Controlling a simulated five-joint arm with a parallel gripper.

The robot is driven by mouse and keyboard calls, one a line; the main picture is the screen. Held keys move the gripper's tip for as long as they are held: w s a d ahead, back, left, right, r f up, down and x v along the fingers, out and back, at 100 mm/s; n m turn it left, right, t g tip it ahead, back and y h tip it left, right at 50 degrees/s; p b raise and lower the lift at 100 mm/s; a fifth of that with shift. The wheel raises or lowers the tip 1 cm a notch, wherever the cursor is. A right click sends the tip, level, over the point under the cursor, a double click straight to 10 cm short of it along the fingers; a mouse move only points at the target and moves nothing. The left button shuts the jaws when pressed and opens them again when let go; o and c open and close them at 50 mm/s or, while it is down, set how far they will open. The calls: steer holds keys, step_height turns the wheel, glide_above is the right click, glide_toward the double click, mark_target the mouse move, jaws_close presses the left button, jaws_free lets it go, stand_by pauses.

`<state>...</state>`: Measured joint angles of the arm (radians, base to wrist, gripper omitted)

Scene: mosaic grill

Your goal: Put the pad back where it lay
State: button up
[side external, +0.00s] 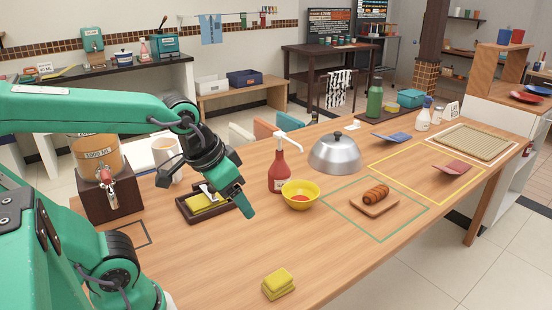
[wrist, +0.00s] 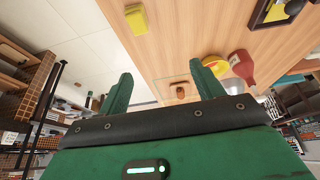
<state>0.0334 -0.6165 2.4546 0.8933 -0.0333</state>
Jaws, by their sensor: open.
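Yellow pads (side external: 278,285) lie at the table's front edge, seemingly two stacked; they also show at the top of the wrist view (wrist: 137,19). A dark tray (side external: 186,213) left of centre holds more yellow padding (side external: 203,204) with something pale on it. The tray shows partly at the wrist view's top right (wrist: 258,20). My gripper (side external: 244,204) hangs above the table, beside the tray and apart from the front pads. In the wrist view my gripper (wrist: 160,76) has its fingers spread with nothing between them.
A red bottle (side external: 286,168), yellow bowl (side external: 300,194) and metal dome (side external: 335,153) stand right of my gripper. A board (side external: 366,208) with a brown roll lies inside a green outline. A dispenser (side external: 101,175) stands left. The front middle of the table is mostly clear.

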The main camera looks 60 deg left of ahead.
steer(key=shift+s+a+r+t, duration=0.2)
steer(key=shift+s+r, duration=0.1)
steer(key=shift+s, duration=0.2)
steer(key=shift+s+a+r+t, duration=0.2)
steer(key=shift+s+r, duration=0.05)
steer(key=shift+s, duration=0.2)
stand_by(0.7)
